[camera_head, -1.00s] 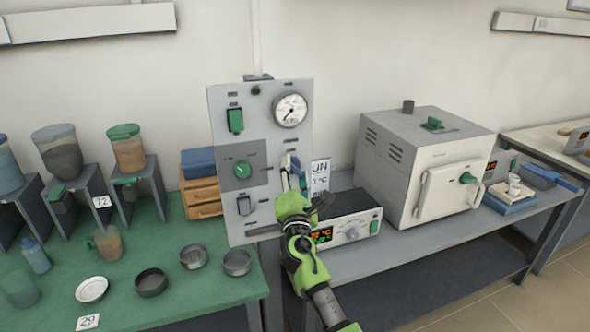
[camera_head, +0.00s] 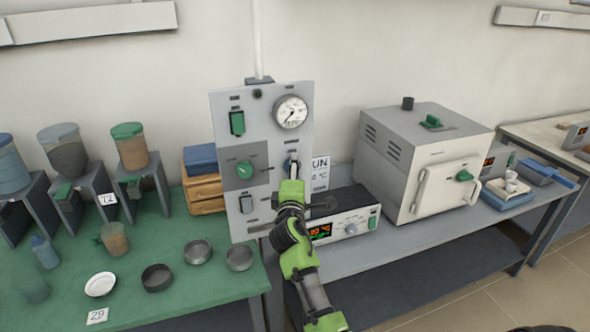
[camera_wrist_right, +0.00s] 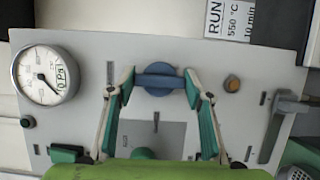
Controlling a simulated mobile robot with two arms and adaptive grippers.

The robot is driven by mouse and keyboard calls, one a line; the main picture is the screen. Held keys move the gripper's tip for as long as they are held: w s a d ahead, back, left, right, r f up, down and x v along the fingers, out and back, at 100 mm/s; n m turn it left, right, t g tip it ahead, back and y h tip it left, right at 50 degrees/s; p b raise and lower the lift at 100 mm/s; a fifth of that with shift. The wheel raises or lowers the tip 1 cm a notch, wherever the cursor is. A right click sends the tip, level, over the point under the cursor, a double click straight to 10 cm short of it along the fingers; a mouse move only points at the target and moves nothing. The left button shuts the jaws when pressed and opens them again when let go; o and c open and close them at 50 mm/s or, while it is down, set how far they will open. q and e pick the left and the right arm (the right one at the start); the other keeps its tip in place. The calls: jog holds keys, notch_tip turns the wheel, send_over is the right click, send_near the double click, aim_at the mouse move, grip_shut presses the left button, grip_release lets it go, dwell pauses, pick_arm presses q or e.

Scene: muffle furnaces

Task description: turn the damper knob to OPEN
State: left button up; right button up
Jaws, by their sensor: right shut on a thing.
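The grey control panel (camera_head: 225,110) stands upright between the two benches. It carries a blue knob, seen in the right wrist view (camera_wrist_right: 160,81), with a raised bar lying across that picture. My right gripper (camera_wrist_right: 160,83) has its fingertips at both ends of this bar and is shut on it. In the head view my right gripper (camera_head: 292,172) is at the right side of the panel and hides most of the knob. A green knob (camera_head: 244,169) sits on a darker grey square left of it. I cannot read the knob's markings. My left gripper is not in view.
A round gauge (camera_head: 290,111) is above the gripper on the panel. A controller box (camera_head: 345,218) sits close to the right of my arm. A furnace (camera_head: 420,155) stands farther right. The green bench (camera_head: 190,285) at left holds dishes and hoppers.

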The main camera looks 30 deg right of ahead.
dwell(0.5)
jog(key=o, duration=1.1)
jog(key=v, duration=1.2)
jog(key=shift+d, duration=0.1)
